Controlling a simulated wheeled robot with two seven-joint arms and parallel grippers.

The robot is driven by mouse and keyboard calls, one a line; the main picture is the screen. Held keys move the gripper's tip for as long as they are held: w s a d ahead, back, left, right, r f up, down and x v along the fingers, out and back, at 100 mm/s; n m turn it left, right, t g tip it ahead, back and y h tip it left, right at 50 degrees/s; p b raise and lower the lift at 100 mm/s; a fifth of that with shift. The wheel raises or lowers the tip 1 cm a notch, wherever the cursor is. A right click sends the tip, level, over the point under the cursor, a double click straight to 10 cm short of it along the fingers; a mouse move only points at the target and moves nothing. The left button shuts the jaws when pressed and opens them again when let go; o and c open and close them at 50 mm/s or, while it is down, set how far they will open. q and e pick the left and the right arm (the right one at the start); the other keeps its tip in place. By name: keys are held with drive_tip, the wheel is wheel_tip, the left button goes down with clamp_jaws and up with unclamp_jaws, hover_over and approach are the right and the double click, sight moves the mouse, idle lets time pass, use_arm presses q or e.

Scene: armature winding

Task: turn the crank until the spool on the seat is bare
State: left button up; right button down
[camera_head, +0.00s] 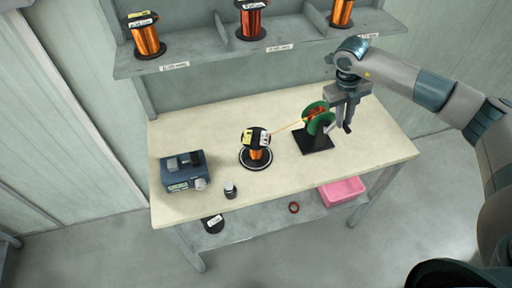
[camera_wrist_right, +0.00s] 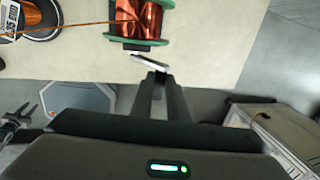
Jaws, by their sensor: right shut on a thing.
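The spool on the seat (camera_head: 257,153) stands upright on the table, with a labelled black top flange and copper wire showing on its core. The round seat (camera_head: 244,163) is under it. A thin wire (camera_head: 289,127) runs from it to the winder's green-flanged reel (camera_head: 318,118), which carries copper windings. The reel also shows at the top of the right wrist view (camera_wrist_right: 138,18). The winder has a black base (camera_head: 316,144). My right gripper (camera_head: 346,115) is shut at the crank (camera_wrist_right: 149,64); its fingers partly hide the crank's handle. My left gripper is out of view.
A blue-grey device (camera_head: 184,172) and a small dark bottle (camera_head: 230,190) stand on the table's left part. Full copper spools (camera_head: 148,38) sit on the shelf above. A pink bin (camera_head: 341,190) is on the lower shelf. The table's front right is clear.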

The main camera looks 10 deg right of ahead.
drive_tip(key=f+b, duration=0.2)
drive_tip(key=f, duration=0.1)
drive_tip(key=a+f+b, duration=0.1)
drive_tip(key=f, duration=0.3)
drive_tip(key=a+f+b, duration=0.1)
drive_tip(key=f+b, duration=0.1)
drive_tip(key=f, duration=0.1)
drive_tip(key=shift+s+f+b, duration=0.1)
drive_tip(key=shift+f+b, duration=0.15)
drive_tip(key=shift+b, duration=0.05)
drive_tip(key=shift+a+f, duration=0.1)
drive_tip(key=shift+a, duration=0.85)
drive_tip(key=shift+s, duration=0.1)
drive_tip(key=c, duration=1.6)
unclamp_jaws()
drive_tip(key=shift+c, duration=0.2)
